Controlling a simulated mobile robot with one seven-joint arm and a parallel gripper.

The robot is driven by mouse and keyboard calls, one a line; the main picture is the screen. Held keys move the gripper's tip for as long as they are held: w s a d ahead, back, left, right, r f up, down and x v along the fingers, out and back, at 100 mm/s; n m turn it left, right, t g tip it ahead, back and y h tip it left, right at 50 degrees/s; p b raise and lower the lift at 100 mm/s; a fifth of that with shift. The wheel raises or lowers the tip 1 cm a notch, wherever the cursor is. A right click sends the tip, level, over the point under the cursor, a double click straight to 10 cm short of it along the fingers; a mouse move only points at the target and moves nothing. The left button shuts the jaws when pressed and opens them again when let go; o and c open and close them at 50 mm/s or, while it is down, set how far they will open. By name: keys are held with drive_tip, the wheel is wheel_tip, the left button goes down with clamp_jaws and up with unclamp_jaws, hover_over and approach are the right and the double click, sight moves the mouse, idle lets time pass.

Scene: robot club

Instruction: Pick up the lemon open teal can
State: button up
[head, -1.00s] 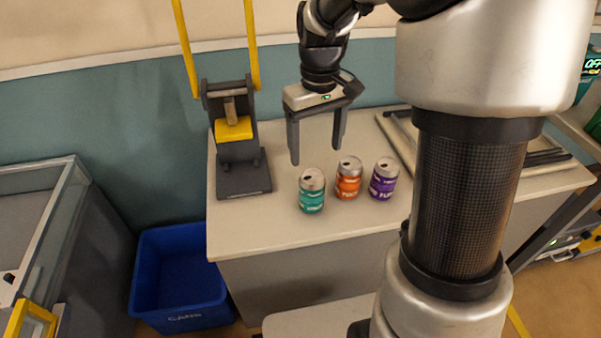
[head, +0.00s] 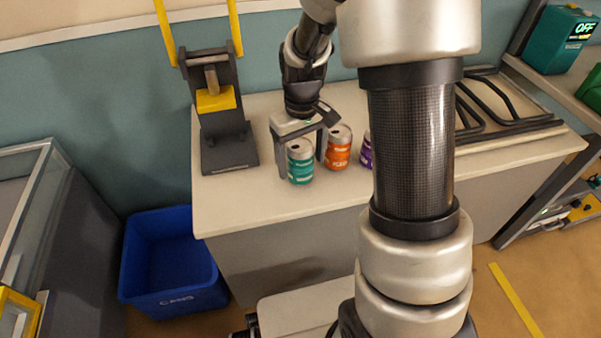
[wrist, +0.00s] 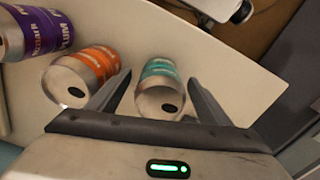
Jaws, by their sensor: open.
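The teal can (head: 300,168) stands upright on the counter, leftmost in a row of three cans. Its silver top with a dark opening shows in the wrist view (wrist: 160,95). My gripper (head: 301,165) is open, pointing down, with one finger on each side of the teal can. In the wrist view my gripper (wrist: 158,98) also has its fingers to the left and right of this can. I cannot tell whether either finger touches it. The lettering on the can is too small to read.
An orange can (head: 338,150) stands close to the right of the teal can, with a purple can (head: 366,152) beyond, partly hidden by my arm. A can crusher (head: 225,140) stands left on the counter (head: 255,205). A blue bin (head: 172,262) is on the floor.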

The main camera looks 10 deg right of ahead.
wheel_tip(320, 180, down, 3)
drive_tip(key=shift+r, duration=0.1)
drive_tip(key=shift+c, duration=0.5)
drive_tip(key=c, duration=1)
drive_tip(key=shift+r, duration=0.1)
